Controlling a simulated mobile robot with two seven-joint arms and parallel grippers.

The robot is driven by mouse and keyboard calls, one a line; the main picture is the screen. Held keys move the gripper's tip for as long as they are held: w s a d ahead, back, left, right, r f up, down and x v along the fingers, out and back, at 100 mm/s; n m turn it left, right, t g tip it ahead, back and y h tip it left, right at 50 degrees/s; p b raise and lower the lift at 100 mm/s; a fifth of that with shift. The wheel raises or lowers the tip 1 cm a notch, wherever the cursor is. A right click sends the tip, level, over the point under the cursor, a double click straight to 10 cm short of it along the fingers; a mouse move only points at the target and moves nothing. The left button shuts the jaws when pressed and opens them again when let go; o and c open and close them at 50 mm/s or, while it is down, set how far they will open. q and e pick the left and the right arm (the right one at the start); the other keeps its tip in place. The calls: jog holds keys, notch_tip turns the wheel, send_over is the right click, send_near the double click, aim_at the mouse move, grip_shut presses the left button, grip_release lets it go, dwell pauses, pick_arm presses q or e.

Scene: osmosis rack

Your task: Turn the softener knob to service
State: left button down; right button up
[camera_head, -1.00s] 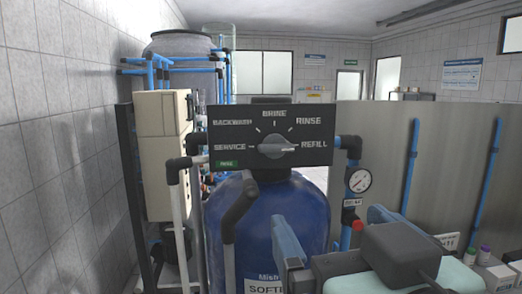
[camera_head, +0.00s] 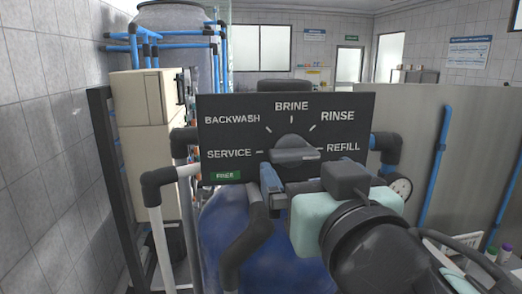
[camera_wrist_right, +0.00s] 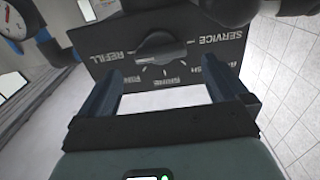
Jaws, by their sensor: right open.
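The softener knob (camera_head: 294,150) is a grey bar handle on a black panel (camera_head: 215,135) marked SERVICE, BACKWASH, BRINE, RINSE and REFILL. Its bar lies about level, along the line between SERVICE and REFILL; I cannot surely tell which end is the pointer. My right gripper (camera_head: 273,182) is just below and in front of the knob. In the right wrist view, the open right gripper (camera_wrist_right: 161,88) has its fingers spread to either side of the knob (camera_wrist_right: 160,48), with nothing between the tips. It appears short of the knob, not touching it. My left gripper is out of view.
A green FREE label (camera_head: 225,176) sits at the panel's lower left. Grey pipes (camera_head: 158,178) flank the panel, with a gauge (camera_head: 401,187) at right. The blue tank (camera_head: 220,250) stands below. A beige box (camera_head: 140,95) is behind on the left.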

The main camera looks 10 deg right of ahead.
aim_at(297, 158)
jog(key=w+p, duration=0.1)
jog(key=w, duration=0.5)
jog(key=shift+a, duration=0.1)
jog(key=shift+s, duration=0.1)
jog(key=c, duration=1)
